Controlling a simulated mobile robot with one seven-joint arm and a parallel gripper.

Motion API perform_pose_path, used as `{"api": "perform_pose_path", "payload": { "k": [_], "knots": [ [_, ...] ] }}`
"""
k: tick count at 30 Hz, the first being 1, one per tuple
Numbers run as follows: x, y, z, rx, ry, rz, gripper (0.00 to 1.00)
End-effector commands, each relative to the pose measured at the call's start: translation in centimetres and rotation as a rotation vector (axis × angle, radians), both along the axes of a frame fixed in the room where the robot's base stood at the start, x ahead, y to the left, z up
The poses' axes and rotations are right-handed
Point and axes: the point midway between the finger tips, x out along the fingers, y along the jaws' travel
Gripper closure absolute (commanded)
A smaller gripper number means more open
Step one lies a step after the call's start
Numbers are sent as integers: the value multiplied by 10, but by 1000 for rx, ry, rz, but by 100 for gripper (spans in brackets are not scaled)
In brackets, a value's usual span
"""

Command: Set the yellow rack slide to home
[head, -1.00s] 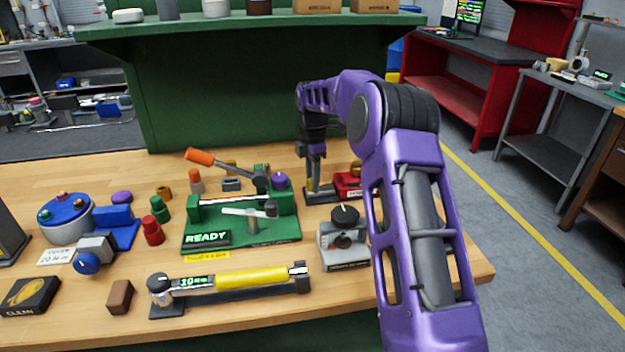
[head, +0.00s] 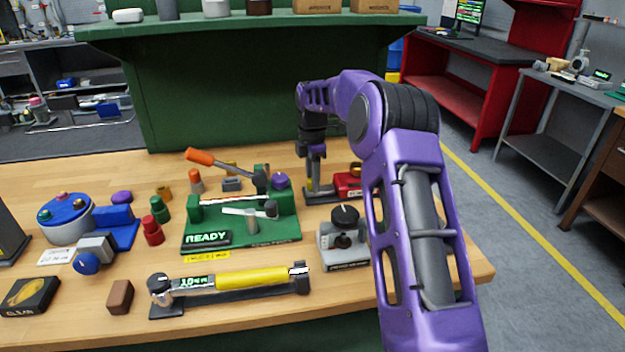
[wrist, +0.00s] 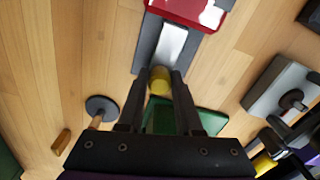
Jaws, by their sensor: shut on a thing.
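The yellow rack slide (wrist: 160,80) shows in the wrist view as a rounded yellow piece between my fingertips. It is at the near end of a dark base (wrist: 146,60) with a pale rail, and a red block (wrist: 190,10) sits at the far end of that base. In the head view a little yellow (head: 309,185) shows beside my fingers, left of the red block (head: 347,184). My gripper (wrist: 160,86) points down and is shut on the yellow piece; it also shows in the head view (head: 315,184). My fingers partly hide the slide, and I cannot read any home mark.
A green fixture (head: 270,230) with levers and a READY sign stands left of my gripper. A grey unit with a black knob (head: 344,214) stands in front. A yellow-barrelled tool (head: 250,279) lies near the table's front edge.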

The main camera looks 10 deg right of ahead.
Motion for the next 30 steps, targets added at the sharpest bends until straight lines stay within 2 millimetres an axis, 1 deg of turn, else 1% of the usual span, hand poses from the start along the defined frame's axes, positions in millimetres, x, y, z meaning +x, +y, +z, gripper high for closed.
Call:
{"api": "perform_pose_path", "payload": {
  "k": [8,11,15,16,24,25,29,30],
  "knots": [
    [0,-1,1,0,1,-1,100],
    [0,-12,3,0,2,-4,100],
    [0,-34,3,0,3,-4,100],
    [-1,-37,2,0,3,-3,100],
    [0,-41,0,-3,1,-1,100],
    [0,-41,0,-4,2,-1,63],
    [0,-40,0,-2,2,-1,39],
    [0,-40,0,-2,2,-1,36]
  ]
}}
